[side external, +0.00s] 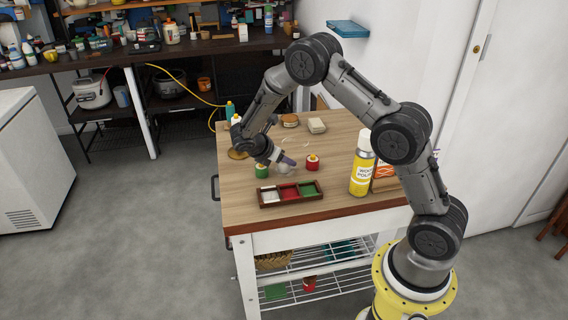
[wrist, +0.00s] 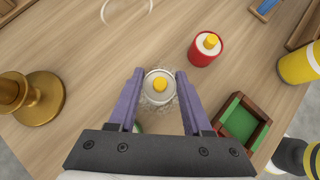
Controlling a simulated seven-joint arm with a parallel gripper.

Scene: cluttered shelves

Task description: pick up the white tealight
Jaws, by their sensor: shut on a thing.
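The white tealight (wrist: 160,97), with a yellow flame tip, sits between the two purple fingers of my gripper (wrist: 160,100) in the wrist view. The fingers are shut on its sides. In the side view my gripper (side external: 283,163) is low over the wooden table, and the white tealight (side external: 284,169) is partly hidden there; I cannot tell whether it touches the table. A red tealight (side external: 312,162) stands to the right, also in the wrist view (wrist: 204,50). A green tealight (side external: 262,171) stands to the left, mostly hidden in the wrist view.
A wooden tray (side external: 262,202) with white, red and green compartments lies near the table's front edge. A yellow spray can (side external: 361,172) stands to the right. A brass candlestick (wrist: 38,98) is at the left in the wrist view. Bottles and small items stand at the back.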

